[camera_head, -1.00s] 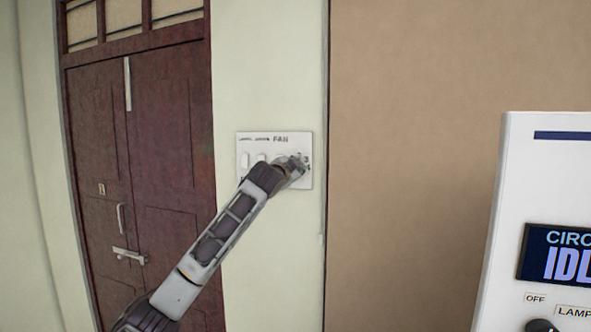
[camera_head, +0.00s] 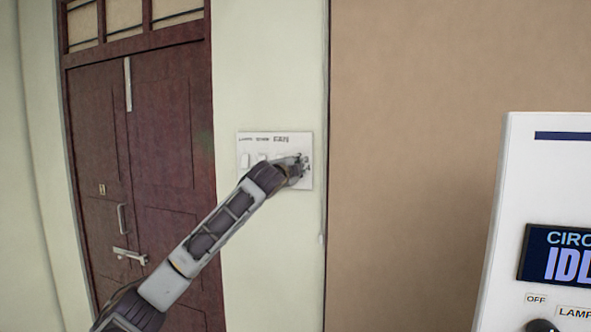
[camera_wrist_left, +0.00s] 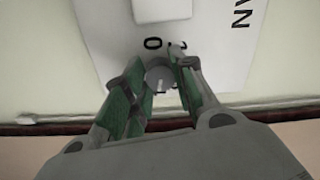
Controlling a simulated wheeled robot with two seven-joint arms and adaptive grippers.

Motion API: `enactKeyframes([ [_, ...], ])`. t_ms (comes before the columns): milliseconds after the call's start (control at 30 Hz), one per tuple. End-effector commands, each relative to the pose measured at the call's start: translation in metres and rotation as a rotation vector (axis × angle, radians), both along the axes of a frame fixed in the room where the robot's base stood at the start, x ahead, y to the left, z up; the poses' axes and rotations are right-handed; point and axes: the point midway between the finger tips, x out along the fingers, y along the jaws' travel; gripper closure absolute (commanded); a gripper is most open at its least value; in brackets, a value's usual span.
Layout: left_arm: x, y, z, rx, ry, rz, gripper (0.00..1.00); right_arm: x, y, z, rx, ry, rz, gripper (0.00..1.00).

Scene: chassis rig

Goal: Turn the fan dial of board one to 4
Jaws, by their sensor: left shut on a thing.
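The white board (camera_head: 246,178) with the FAN label (camera_head: 281,140) hangs on the pale wall. My left gripper (camera_head: 301,161) is at the board's right part and covers most of the fan dial in the head view. In the left wrist view the grey round dial (camera_wrist_left: 160,77) sits between the two green-padded fingers of my left gripper (camera_wrist_left: 160,88), which are shut on it. A light pointer mark shows on the dial. A printed 0 shows beside it; the other numbers are partly hidden by a finger. My right gripper is not in view.
White rocker switches (camera_head: 245,160) are on the board's left part. A dark red double door (camera_head: 160,150) stands to the left. A white panel (camera_head: 530,180) with a screen (camera_head: 558,254) stands at the right. The brown wall (camera_head: 430,120) between is bare.

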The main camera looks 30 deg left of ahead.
Motion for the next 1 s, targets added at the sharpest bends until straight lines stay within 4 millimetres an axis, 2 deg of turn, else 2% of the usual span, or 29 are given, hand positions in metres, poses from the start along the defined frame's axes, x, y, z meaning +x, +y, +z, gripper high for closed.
enactKeyframes([
  [33, 0.002, -0.002, -0.006, -0.001, 0.012, -0.001, 0.98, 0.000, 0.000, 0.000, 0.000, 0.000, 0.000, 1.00],
  [167, 0.002, -0.002, -0.006, -0.001, 0.012, -0.001, 0.98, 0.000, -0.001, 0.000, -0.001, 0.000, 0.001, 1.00],
  [200, 0.002, -0.002, -0.006, -0.001, 0.012, -0.001, 0.71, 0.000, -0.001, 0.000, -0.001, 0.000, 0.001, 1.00],
  [367, 0.001, -0.001, -0.005, -0.001, 0.008, -0.002, 0.52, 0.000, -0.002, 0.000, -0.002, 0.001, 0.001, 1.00],
  [767, -0.001, -0.001, -0.001, 0.000, 0.002, 0.000, 0.52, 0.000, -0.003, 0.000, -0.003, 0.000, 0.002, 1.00],
  [1000, -0.011, -0.002, -0.001, 0.000, 0.001, 0.001, 0.52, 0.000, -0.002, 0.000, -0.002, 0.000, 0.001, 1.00],
])
